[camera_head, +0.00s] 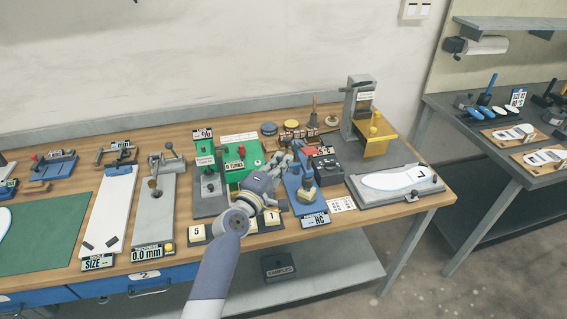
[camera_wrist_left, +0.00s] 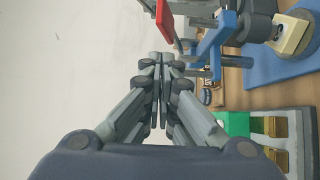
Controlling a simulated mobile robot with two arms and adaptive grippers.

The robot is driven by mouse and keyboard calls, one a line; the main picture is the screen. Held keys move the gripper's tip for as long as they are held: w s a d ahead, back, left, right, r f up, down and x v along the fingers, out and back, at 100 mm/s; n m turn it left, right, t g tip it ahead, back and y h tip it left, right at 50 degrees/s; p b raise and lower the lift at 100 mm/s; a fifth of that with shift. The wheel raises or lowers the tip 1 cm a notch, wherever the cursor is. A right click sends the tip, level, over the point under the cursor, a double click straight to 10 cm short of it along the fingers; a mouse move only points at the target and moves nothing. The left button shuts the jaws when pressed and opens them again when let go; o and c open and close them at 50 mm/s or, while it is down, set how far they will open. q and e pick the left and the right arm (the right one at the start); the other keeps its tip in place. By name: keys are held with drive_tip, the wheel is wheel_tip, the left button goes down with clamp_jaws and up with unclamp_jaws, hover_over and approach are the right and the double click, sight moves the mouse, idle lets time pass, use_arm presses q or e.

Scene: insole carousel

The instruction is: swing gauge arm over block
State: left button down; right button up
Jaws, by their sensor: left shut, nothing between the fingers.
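The gauge is a blue stand (camera_head: 296,203) right of the table's middle, with an "HC" display (camera_head: 315,220) at its front. A cream block (camera_wrist_left: 290,36) is at the upper right there. My left gripper (camera_head: 286,159) is shut and empty, just left of the gauge; its fingertips (camera_wrist_left: 162,65) are close to the blue arm, contact unclear. My right gripper is out of view.
A green fixture (camera_head: 240,155) stands left of the gauge. A dark box with knobs (camera_head: 327,165) and a grey press with a yellow part (camera_head: 375,135) stand to the right. A tray with a white insole (camera_head: 395,180) lies at the right end. The bench is crowded around my gripper.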

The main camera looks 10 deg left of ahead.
use_arm(q)
drive_tip(key=s+f+m+g+p, duration=0.2)
drive_tip(key=s+f+m+g, duration=0.25)
drive_tip(key=s, duration=0.75)
drive_tip(key=s+f+m+g+p, duration=0.1)
drive_tip(key=s+f+m+g, duration=0.4)
drive_tip(key=s, duration=0.7)
drive_tip(key=s+a+f+m+g+y, duration=0.1)
drive_tip(key=s+a+m+g+y, duration=0.15)
drive_tip(key=s+a, duration=0.55)
drive_tip(key=s+a+f+m+g+y, duration=0.15)
drive_tip(key=s+a+m+y, duration=0.3)
drive_tip(key=s, duration=0.55)
wheel_tip(320, 180, down, 29)
drive_tip(key=s+b, duration=0.1)
drive_tip(key=b, duration=0.3)
drive_tip(key=s+a+f+g+b, duration=0.1)
drive_tip(key=s+a+f, duration=0.1)
drive_tip(key=s+f, duration=0.6)
drive_tip(key=s+a+f+g+b, duration=0.1)
drive_tip(key=s+f+b, duration=0.1)
drive_tip(key=s+f, duration=0.7)
wheel_tip(320, 180, down, 4)
drive_tip(key=shift+s+a+f+h+b, duration=0.25)
drive_tip(key=shift+s+a+h+b, duration=0.05)
drive_tip(key=shift+a, duration=0.05)
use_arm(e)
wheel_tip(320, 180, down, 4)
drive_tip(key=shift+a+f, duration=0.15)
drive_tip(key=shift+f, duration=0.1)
